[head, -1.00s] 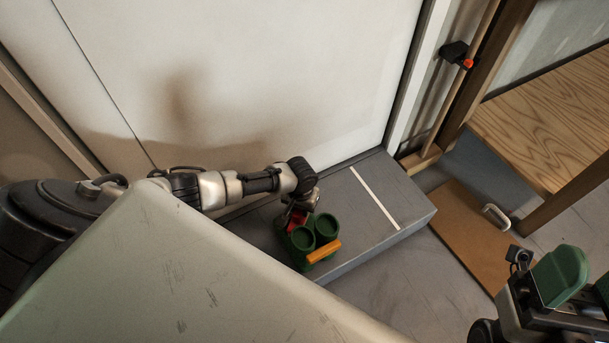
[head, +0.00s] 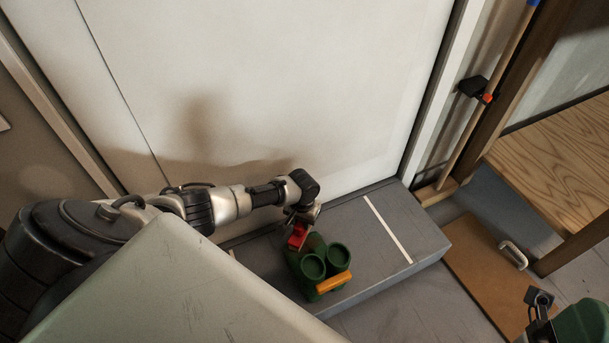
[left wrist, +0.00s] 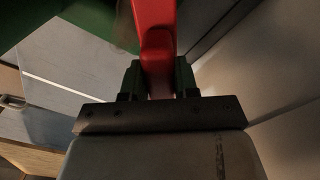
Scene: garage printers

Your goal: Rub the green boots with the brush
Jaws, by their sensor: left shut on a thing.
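The green boots (head: 340,257) stand side by side on a grey step, openings up. My left gripper (head: 300,228) is at their back left, shut on a red handle (head: 298,238), which I take to be the brush. In the left wrist view the red handle (left wrist: 156,40) rises between the jaws, with a blurred green boot (left wrist: 70,15) at the upper left. The brush's head is hidden. An orange bar (head: 335,283) lies across the front of the boots; I cannot tell what it belongs to. My right arm shows at the lower right, its fingers not clear, by a green shape (head: 582,325).
The grey step (head: 410,238) has a white stripe and free room right of the boots. A white door panel (head: 270,90) rises behind. A pale panel (head: 170,290) fills the lower left. A brown board (head: 480,265) lies on the floor at right, beside a wooden platform (head: 560,160).

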